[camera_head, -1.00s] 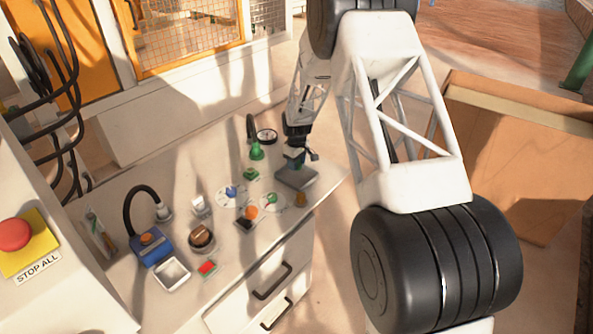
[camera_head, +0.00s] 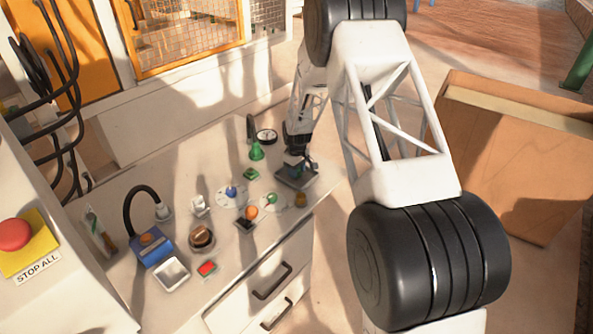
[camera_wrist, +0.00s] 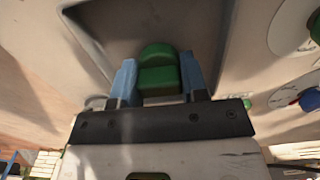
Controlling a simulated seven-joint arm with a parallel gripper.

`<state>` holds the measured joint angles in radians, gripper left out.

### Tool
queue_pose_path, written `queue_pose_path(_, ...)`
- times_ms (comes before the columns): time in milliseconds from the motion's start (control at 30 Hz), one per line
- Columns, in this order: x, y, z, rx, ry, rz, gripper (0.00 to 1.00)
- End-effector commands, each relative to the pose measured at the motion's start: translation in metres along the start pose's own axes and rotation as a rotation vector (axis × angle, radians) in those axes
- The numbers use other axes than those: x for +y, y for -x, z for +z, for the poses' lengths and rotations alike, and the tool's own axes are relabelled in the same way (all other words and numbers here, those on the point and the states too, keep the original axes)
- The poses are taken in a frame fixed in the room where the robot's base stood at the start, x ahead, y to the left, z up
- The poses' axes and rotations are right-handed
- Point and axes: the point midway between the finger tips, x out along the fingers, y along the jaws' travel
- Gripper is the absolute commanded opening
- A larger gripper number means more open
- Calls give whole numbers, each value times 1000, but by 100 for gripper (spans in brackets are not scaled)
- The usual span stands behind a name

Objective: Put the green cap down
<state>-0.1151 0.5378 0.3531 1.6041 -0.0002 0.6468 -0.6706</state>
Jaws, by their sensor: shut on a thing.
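My gripper (camera_wrist: 158,78) is shut on the green cap (camera_wrist: 158,55), which sits between its two blue fingers in the wrist view. The cap has a rounded top and a squarer near part. In the head view my gripper (camera_head: 298,165) is low over a grey tray (camera_head: 284,182) at the right end of the worktop. The tray's recess also fills the top of the wrist view (camera_wrist: 120,22). The cap is hard to make out in the head view. I cannot tell whether it touches the tray.
A brass-coloured piece (camera_head: 300,200) stands just in front of the tray. To its left are a green-knobbed dial (camera_head: 271,199), a blue-knobbed dial (camera_head: 231,191) and an orange knob (camera_head: 250,211). A green lamp-like piece (camera_head: 256,152) and gauge (camera_head: 266,136) stand behind.

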Motion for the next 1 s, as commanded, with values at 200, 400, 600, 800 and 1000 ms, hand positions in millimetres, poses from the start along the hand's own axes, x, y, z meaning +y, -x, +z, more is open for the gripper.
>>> queue_pose_path(200,0,-5,0,-1,0,0,3)
queue_pose_path(400,0,-9,0,-1,0,-1,3)
queue_pose_path(600,0,-10,0,0,0,0,59)
queue_pose_path(800,0,-10,0,0,0,0,66)
queue_pose_path(1000,0,-9,0,0,0,0,66)
